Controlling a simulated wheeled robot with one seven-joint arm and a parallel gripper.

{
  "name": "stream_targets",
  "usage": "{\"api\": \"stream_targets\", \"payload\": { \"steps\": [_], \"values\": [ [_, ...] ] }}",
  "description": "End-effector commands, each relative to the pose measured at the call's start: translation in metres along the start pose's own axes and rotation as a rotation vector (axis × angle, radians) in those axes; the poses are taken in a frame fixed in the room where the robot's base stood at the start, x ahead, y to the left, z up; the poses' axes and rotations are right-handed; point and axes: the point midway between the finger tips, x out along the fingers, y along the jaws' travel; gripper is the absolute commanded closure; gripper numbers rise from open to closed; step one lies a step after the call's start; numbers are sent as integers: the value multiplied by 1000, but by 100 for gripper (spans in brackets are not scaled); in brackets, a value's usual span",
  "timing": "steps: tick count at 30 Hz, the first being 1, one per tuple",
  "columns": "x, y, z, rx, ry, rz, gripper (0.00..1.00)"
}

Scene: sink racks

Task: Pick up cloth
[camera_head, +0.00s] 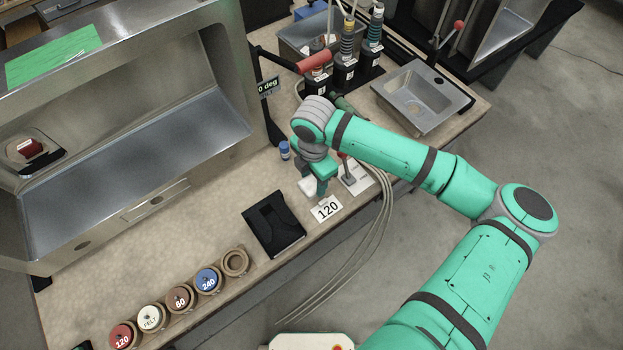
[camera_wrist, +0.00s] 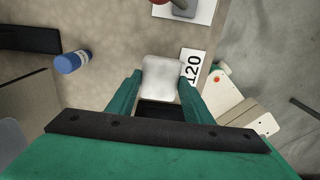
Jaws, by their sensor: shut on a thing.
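The cloth (camera_wrist: 162,78) is a small white folded pad, seen between my two fingers in the wrist view. In the head view a bit of the white cloth (camera_head: 307,187) shows at the left side of my gripper (camera_head: 320,190). My gripper also shows in the wrist view (camera_wrist: 162,95), with its green fingers shut on the cloth from both sides. The cloth is close above the worktop (camera_head: 225,215), and I cannot tell whether it touches it. My wrist and fingers hide part of it in the head view.
A "120" card (camera_head: 327,209) lies beside the cloth. A black folder-like item (camera_head: 273,223) lies to the left. Several labelled discs (camera_head: 180,297) line the front left edge. A metal sink (camera_head: 420,97) is at the right.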

Motion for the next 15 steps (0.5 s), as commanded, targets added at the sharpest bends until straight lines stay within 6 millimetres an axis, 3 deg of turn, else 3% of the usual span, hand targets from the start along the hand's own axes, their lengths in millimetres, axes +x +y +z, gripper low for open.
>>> {"api": "stream_targets", "payload": {
  "steps": [5, 9, 15],
  "values": [
    [-42, -33, -10, -1, -3, 4, 75],
    [-56, -66, -21, 3, -2, 1, 75],
    [-71, -97, -34, 1, -1, 1, 75]
  ]
}}
